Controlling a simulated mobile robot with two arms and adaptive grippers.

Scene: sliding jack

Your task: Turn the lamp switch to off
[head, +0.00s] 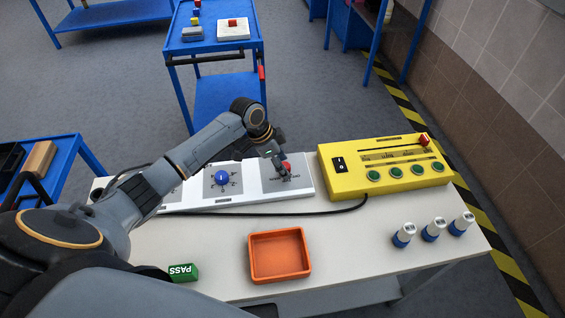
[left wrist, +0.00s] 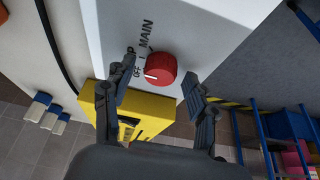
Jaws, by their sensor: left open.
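A white panel (head: 245,198) lies on the table with a blue knob (head: 222,177) in its middle and a red knob (head: 287,166) at its right end. In the left wrist view the red knob (left wrist: 162,69) sits beside the words MAIN and OFF, its white mark pointing toward the OFF side. My left gripper (head: 279,163) is over the red knob. In the left wrist view its open fingers (left wrist: 160,82) stand on either side of the knob, with gaps visible. No label reading lamp is legible. My right gripper is not in view.
An orange tray (head: 279,255), a green PASS block (head: 183,272) and three white-and-blue bottles (head: 432,230) are on the table. A black cable runs in front of the panel.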

